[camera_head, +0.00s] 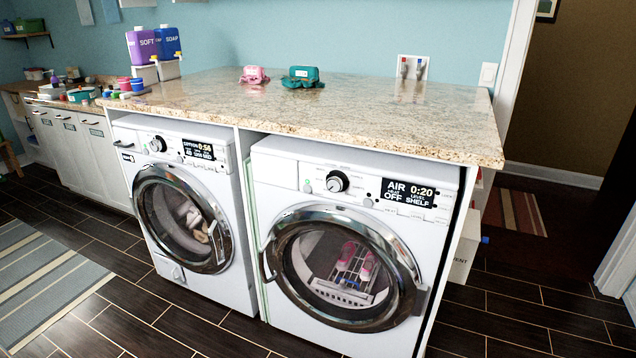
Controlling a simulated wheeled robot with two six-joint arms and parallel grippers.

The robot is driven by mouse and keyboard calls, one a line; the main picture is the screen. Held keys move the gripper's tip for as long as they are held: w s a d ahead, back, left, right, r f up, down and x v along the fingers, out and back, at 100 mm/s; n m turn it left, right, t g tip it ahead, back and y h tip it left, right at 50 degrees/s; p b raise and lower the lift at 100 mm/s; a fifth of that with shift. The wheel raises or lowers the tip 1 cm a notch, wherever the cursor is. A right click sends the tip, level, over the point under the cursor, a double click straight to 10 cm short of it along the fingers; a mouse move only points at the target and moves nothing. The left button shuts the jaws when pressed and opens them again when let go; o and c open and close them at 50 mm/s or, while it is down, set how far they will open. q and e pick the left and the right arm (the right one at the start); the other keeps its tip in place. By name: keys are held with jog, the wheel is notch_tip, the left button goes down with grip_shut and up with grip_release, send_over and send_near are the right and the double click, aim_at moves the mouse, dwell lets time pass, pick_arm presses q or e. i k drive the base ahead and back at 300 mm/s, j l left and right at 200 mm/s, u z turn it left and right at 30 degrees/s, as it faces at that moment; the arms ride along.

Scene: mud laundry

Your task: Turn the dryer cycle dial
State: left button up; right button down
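The dryer (286,188) is the white machine on the right, under the granite counter. Its cycle dial (337,181) is a round black knob with a light rim on the upper front panel. The display (408,193) right of the dial reads AIR, 0:20, HEAT OFF, LEVEL SHELF. The dryer's round door (342,267) is shut, and pink shoes (357,261) on a rack show through its glass. Neither of my grippers is in view.
The washer (180,205) stands left of the dryer with its own dial (157,144). The granite counter (350,110) overhangs both machines. It holds pink and teal bundles and SOFT and SOAP bottles. A striped rug (45,280) lies at left; the dark floor before the machines is clear.

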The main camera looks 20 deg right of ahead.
aim_at(337, 181)
jog(key=i, duration=0.15)
jog(key=i+z, duration=0.2)
jog(key=z, duration=0.25)
jog(key=i+z, duration=0.2)
jog(key=z, duration=0.25)
